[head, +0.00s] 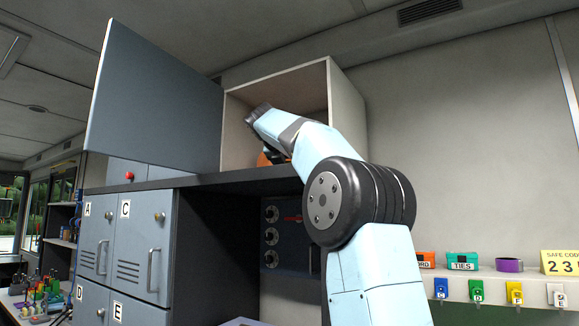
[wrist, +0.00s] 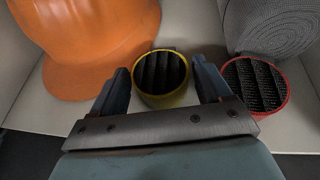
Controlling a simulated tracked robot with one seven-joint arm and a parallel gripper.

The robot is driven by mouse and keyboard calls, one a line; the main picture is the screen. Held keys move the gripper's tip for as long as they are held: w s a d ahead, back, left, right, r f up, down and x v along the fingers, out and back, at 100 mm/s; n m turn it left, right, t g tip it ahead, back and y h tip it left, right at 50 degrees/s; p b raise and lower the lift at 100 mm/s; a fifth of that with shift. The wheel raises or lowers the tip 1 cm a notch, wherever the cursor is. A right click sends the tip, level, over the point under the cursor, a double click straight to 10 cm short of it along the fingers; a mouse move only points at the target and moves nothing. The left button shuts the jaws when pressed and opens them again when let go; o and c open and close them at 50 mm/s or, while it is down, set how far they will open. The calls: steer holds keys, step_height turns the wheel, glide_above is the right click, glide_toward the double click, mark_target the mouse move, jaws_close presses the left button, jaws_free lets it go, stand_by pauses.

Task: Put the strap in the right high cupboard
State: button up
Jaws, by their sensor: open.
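The high cupboard (head: 348,115) on the right above the dark shelf is open, its blue-grey door (head: 155,95) swung out to the left. My gripper (wrist: 161,75) is inside it, open, its fingers either side of a short yellow-rimmed round thing (wrist: 161,98) with a dark ribbed inside. I cannot tell whether the fingers touch it. In the head view my arm hides most of the gripper. No strap is certain: a purple band-like ring (head: 509,265) lies on the right ledge, and a grey woven roll (wrist: 275,28) stands in the cupboard.
An orange helmet (wrist: 95,45) fills the cupboard's left side in the wrist view. A red-rimmed round thing (wrist: 257,85) stands at right, by the grey roll. Grey lockers (head: 140,245) are below left.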

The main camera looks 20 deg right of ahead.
steer(key=v, duration=1.1)
